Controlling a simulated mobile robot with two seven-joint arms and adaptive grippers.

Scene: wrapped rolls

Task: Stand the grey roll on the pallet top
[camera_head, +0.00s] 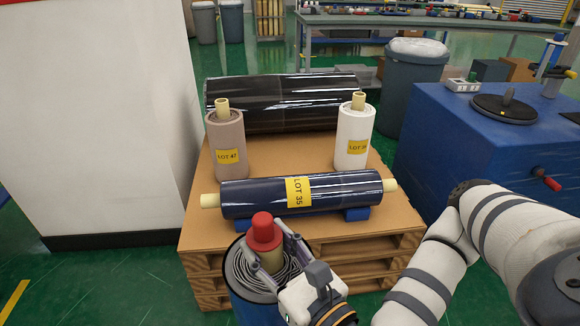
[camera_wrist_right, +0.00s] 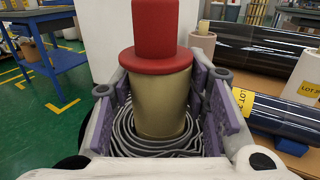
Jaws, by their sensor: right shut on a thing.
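The grey roll (camera_head: 239,274) is upright in front of the pallet, with a grey wound end, a tan core and a red plug (camera_head: 264,230) on top. Something blue shows around its lower side; I cannot tell what it rests on. My right gripper (camera_head: 271,254) is shut on the tan core just below the red plug. In the wrist view the core (camera_wrist_right: 162,100) is between the purple finger pads, above the grey windings (camera_wrist_right: 128,135). The pallet top (camera_head: 203,240) is brown board just beyond. My left gripper is out of view.
On the pallet, a dark blue roll (camera_head: 250,197) lies across the front on blue blocks. A brownish roll (camera_head: 226,135) stands at left, a white roll (camera_head: 354,135) at right, and a black roll (camera_head: 290,105) lies behind. The middle board (camera_head: 290,160) is bare.

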